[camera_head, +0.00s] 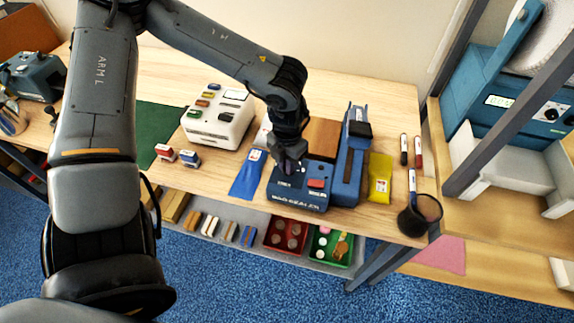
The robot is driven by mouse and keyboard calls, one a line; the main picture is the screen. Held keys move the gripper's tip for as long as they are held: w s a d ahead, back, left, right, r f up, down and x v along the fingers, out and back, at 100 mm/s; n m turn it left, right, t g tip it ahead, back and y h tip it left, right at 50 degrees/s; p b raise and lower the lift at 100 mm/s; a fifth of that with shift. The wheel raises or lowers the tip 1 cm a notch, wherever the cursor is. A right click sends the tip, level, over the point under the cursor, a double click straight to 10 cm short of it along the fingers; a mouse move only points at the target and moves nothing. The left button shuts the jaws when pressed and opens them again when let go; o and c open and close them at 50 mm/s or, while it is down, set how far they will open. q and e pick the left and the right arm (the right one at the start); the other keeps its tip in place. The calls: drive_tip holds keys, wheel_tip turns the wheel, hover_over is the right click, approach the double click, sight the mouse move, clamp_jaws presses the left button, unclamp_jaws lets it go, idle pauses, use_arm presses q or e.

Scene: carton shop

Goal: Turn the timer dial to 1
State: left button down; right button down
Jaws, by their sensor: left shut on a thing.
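A blue sealer-like machine (299,198) with a red button on its top stands near the front edge of the wooden table. My left gripper (289,165) points down at the left part of its top, with its fingers shut on the timer dial there. The dial itself is hidden behind the fingers, and its setting cannot be read. My right gripper is not in view.
A tall blue stand (350,158) adjoins the machine on the right. A white device (218,117) with coloured buttons stands at the left. A mesh cup (419,215) sits at the right front corner. Markers, blue and yellow pouches (380,178) and stamps lie around.

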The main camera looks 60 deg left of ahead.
use_arm(q)
drive_tip(key=n+b, duration=0.2)
drive_tip(key=n, duration=0.2)
drive_tip(key=shift+w+d+f+n+b, duration=0.1)
drive_tip(key=shift+n+b, duration=0.2)
drive_tip(key=shift+b, duration=0.1)
drive_tip(key=n+b, duration=0.2)
drive_tip(key=n, duration=0.2)
drive_tip(key=shift+w+n, duration=0.1)
drive_tip(key=shift+n, duration=0.2)
drive_tip(key=n+b, duration=0.2)
drive_tip(key=n, duration=0.4)
drive_tip(key=shift+w+b, duration=0.1)
drive_tip(key=shift+b, duration=0.2)
drive_tip(key=n+b, duration=0.1)
drive_tip(key=n, duration=0.2)
drive_tip(key=shift+n, duration=0.4)
drive_tip(key=c, duration=1.1)
unclamp_jaws()
drive_tip(key=shift+c, duration=0.2)
